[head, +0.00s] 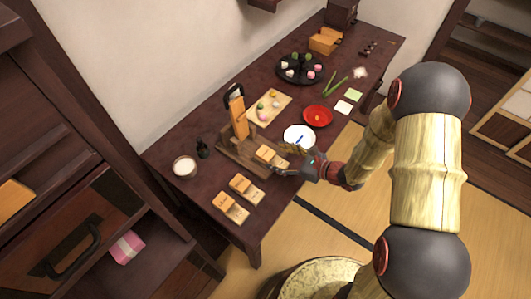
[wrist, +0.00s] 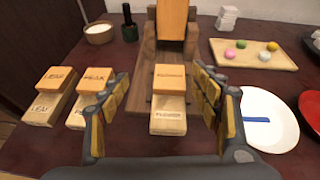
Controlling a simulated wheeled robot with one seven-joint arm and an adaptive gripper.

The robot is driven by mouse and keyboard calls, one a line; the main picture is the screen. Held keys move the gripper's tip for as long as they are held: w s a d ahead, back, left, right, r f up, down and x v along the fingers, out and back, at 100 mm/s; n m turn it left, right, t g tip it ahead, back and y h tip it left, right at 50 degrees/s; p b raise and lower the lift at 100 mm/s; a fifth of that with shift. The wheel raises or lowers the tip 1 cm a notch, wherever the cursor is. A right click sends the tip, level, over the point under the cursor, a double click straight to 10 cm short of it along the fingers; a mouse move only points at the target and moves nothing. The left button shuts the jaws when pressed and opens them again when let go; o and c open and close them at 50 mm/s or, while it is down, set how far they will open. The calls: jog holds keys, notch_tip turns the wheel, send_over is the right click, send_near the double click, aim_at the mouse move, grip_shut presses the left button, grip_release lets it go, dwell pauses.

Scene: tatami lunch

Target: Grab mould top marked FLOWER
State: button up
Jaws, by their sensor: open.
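The mould top marked FLOWER (wrist: 169,77) is an orange-brown wooden block resting on a paler wooden mould base (wrist: 168,117), whose front also bears lettering. It sits in front of the upright wooden press and also shows in the head view (head: 264,152). My gripper (wrist: 160,88) is open, with one finger to the left and one to the right of this mould. Gaps show on both sides, so neither finger appears to touch it. In the head view my gripper (head: 288,166) is at the mould's right.
Moulds marked PEAK (wrist: 93,78) and LEAF (wrist: 55,77) stand left of the left finger, PEAK very near it. A white plate (wrist: 266,138) lies close to the right finger. The wooden press (head: 238,116) stands behind. A sweets board (wrist: 225,59) and a red plate (head: 318,115) are farther off.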

aim_at(264, 152)
jog(key=shift+w+d+f+m, duration=0.2)
jog(key=shift+d+f+m, duration=0.1)
jog(key=shift+f+m, duration=0.3)
jog(key=shift+w+f+h, duration=0.15)
jog(key=shift+f+h, duration=0.15)
jog(key=shift+f, duration=0.1)
jog(key=b+x, duration=0.1)
jog(key=x, duration=0.2)
jog(key=b+x, duration=0.2)
jog(key=x, duration=0.2)
jog(key=shift+w+r, duration=0.1)
jog(key=shift+w, duration=0.3)
jog(key=shift+c, duration=0.6)
jog(key=shift+t, duration=0.3)
jog(key=c, duration=1)
